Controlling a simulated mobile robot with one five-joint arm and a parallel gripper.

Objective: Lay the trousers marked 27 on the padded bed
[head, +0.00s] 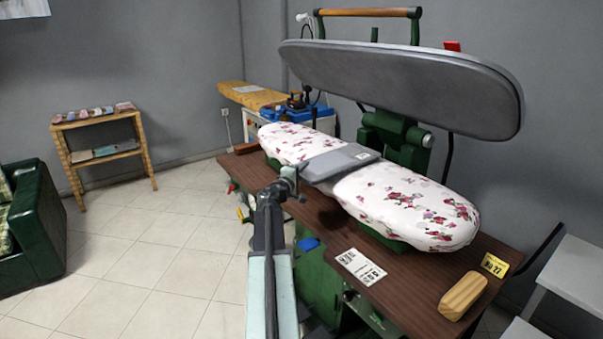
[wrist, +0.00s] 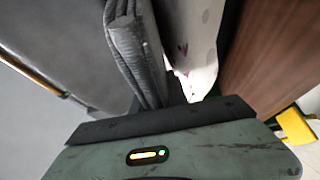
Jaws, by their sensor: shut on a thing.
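The grey folded trousers (head: 340,163) lie across the middle of the padded bed (head: 405,205), which has a white cover with red flowers. A small pale tag shows on them, its number too small to read. I cannot tell whether their whole length touches the bed. My gripper (head: 292,177) is shut on their near left end, at the bed's front edge. In the wrist view the layered grey trousers (wrist: 135,50) rise from the jaws, with the floral bed (wrist: 195,40) beside them. The fingertips are hidden there.
The grey upper press plate (head: 400,88) is raised above the bed. An ironing board (head: 250,95) stands behind.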

